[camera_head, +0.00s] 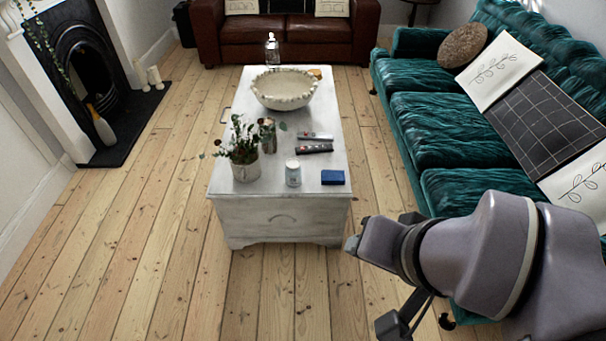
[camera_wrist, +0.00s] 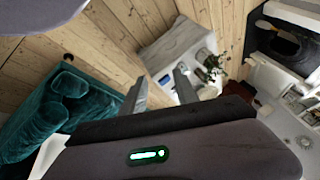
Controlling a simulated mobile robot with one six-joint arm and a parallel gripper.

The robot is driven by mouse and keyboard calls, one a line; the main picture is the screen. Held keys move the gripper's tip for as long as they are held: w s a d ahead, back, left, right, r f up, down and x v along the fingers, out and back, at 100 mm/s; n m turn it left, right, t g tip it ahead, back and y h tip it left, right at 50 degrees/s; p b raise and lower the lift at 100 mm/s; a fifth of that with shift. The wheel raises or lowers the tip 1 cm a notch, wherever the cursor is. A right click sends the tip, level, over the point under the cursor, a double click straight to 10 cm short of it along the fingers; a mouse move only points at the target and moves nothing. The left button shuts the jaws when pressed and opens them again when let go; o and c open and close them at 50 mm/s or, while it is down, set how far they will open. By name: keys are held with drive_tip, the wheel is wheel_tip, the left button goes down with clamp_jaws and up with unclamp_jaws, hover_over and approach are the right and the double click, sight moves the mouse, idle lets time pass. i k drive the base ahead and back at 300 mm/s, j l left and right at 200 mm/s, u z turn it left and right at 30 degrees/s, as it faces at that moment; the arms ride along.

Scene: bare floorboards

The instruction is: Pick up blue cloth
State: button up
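The blue cloth (camera_head: 333,177) is a small, folded, dark blue block. It lies flat near the front right corner of the white coffee table (camera_head: 270,217). My gripper (camera_wrist: 161,76) shows in the wrist view with its two fingers spread apart and nothing seen between them. It is apart from the cloth; in the head view my arm is at the lower right, in front of the table and to its right.
A white candle jar (camera_head: 293,173) stands just left of the cloth. Remotes (camera_head: 314,148), a potted plant (camera_head: 244,150) and a large bowl (camera_head: 284,88) are also on the table. A teal sofa (camera_head: 440,132) is at the right. Floorboards left of the table are clear.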

sight(335, 177)
drive_tip(key=i+j+z, duration=0.35)
drive_tip(key=i+j, duration=0.45)
drive_tip(key=i, duration=0.15)
drive_tip(key=i+j+z, duration=0.3)
drive_tip(key=i+j, duration=0.5)
drive_tip(key=j, duration=0.2)
